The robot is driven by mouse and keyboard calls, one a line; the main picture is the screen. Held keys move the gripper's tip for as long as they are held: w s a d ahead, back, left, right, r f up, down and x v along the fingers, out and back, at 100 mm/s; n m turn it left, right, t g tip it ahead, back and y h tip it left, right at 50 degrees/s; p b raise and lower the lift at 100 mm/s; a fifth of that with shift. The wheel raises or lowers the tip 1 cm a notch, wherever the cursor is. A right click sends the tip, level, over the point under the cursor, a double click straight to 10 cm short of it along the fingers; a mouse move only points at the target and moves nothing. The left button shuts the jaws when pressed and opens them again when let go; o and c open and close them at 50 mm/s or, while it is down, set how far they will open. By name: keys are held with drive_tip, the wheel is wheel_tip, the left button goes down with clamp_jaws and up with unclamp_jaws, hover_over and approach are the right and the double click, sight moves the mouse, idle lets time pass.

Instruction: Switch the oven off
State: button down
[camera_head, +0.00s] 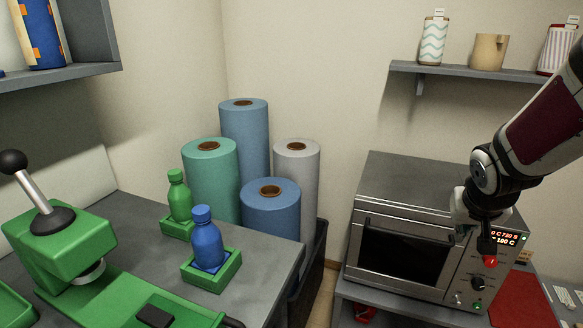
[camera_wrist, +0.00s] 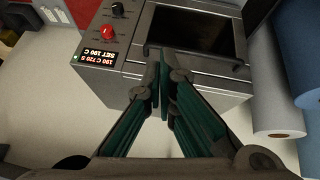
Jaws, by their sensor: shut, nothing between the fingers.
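The oven (camera_head: 405,251) is a grey metal box with a dark glass door, which is shut. Its control panel on the right has a lit display (camera_head: 505,238), a red knob (camera_head: 490,261) and a black knob (camera_head: 478,283). In the wrist view the oven appears upside down, with the display (camera_wrist: 100,58) reading 190 C, 720 S and SET 190 C, and the red knob (camera_wrist: 107,32) and black knob (camera_wrist: 117,10) clear. My gripper (camera_head: 487,244) is shut and empty, in front of the panel's upper part. Its fingertips (camera_wrist: 160,62) appear beside the display, apart from the red knob.
A green press (camera_head: 60,248) and green and blue bottles (camera_head: 207,238) are on the left table. A red mat (camera_head: 522,302) lies right of the oven.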

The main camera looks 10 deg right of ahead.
drive_tip(key=w+d+f+m+t+y+b, duration=0.15)
drive_tip(key=d+f+b, duration=0.25)
drive_tip(key=d+f, duration=0.45)
drive_tip(key=d+f+m+h+b, duration=0.15)
drive_tip(key=d+f+b, duration=0.3)
drive_tip(key=f, duration=0.75)
drive_tip(key=m+t+b, duration=0.5)
drive_tip(key=b, duration=0.2)
approach(458, 302)
wheel_tip(458, 302, up, 2)
drive_tip(key=s+d, duration=0.2)
drive_tip(key=d, duration=0.1)
drive_tip(key=shift+s+f+m, duration=0.1)
drive_tip(key=shift+s+m, duration=0.3)
drive_tip(key=shift+m, duration=0.1)
drive_tip(key=shift+w, duration=0.1)
drive_tip(key=b+x, duration=0.4)
drive_tip(key=x, duration=0.6)
drive_tip(key=shift+s+a+f+p, duration=0.15)
drive_tip(key=shift+s+f+p, duration=0.1)
drive_tip(key=shift+p, duration=0.15)
